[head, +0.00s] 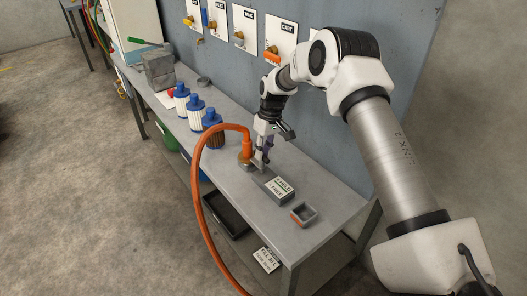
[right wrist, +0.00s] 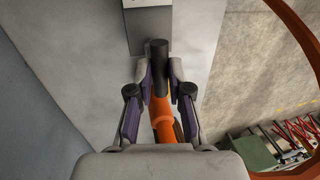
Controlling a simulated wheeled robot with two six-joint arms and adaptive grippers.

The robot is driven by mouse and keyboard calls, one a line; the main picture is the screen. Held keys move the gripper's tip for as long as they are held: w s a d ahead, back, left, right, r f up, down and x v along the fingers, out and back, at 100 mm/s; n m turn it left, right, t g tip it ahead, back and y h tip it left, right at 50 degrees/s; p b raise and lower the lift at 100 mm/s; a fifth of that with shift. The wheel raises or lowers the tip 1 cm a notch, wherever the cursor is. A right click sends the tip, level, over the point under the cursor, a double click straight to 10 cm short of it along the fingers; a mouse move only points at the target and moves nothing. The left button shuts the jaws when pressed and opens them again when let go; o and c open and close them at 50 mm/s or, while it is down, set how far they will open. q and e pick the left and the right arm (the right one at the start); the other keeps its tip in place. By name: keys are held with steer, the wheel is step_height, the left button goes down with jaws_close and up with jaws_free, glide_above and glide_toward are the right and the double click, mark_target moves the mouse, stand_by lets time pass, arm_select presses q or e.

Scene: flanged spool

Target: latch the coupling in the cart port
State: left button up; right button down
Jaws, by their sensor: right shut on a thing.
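The coupling (head: 247,147) is the end of an orange hose, with an orange sleeve and a metallic lower part. It is low over the bench top; I cannot tell whether it touches it. My right gripper (head: 259,163) is shut on it. In the right wrist view, my right gripper (right wrist: 160,80) has its fingers on both sides of the coupling's dark end (right wrist: 159,60), with orange (right wrist: 164,118) behind. The cart port (head: 272,57) has an orange fitting under the CART sign (head: 282,35) on the wall, well above the coupling. My left gripper is out of view.
Other labelled ports line the wall panel (head: 330,90). Several blue-capped filter bottles (head: 195,116) stand left on the grey bench (head: 232,176). A labelled block (head: 279,189) and small open box (head: 304,214) are on the right. The hose (head: 201,215) loops over the front edge.

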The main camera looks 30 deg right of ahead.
steer(key=c, duration=1.2)
jaws_free()
steer(key=shift+w+r, duration=0.1)
steer(key=shift+o, duration=0.5)
steer(key=shift+w, duration=0.1)
step_height(320, 180, up, 12)
steer(key=d, duration=0.2)
steer(key=shift+w+d+f, duration=0.15)
steer(key=shift+f, duration=0.05)
